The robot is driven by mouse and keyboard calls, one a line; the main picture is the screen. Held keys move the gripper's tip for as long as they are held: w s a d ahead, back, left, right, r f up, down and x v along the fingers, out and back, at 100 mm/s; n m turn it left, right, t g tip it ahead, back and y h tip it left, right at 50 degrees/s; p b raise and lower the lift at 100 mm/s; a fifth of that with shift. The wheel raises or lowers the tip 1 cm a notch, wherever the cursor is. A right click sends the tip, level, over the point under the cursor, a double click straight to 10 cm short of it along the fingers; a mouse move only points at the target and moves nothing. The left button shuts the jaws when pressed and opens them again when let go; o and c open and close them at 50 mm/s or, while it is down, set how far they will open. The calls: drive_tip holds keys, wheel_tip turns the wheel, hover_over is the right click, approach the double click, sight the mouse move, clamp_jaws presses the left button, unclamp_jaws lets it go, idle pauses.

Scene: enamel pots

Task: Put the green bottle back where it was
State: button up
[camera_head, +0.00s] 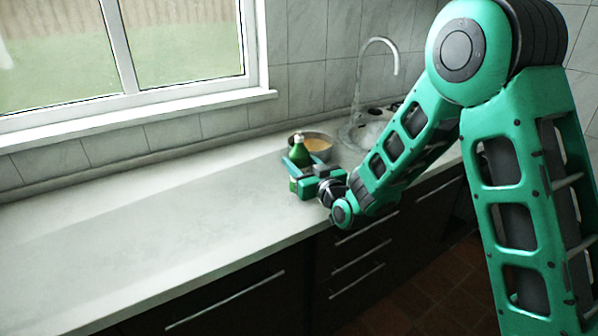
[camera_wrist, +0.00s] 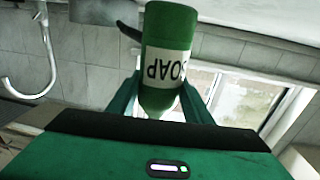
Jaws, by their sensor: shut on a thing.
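The green bottle (camera_head: 299,156) stands upright in my gripper (camera_head: 300,172) at the counter's right part, in the head view. In the wrist view, which is upside down, the green bottle (camera_wrist: 168,28) carries a white label reading SOAP. The fingers of my gripper (camera_wrist: 158,98) are shut on the bottle, one on each side near its narrow end. I cannot tell whether its base touches the counter.
A pot (camera_head: 320,145) with yellowish contents stands just behind and right of the bottle. A curved faucet (camera_head: 394,62) and sink area lie further right. The counter (camera_head: 140,225) is clear to the left, under the window.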

wheel_tip(320, 180, down, 3)
drive_tip(key=shift+r, duration=0.2)
drive_tip(key=o, duration=1.3)
drive_tip(key=shift+c, duration=0.2)
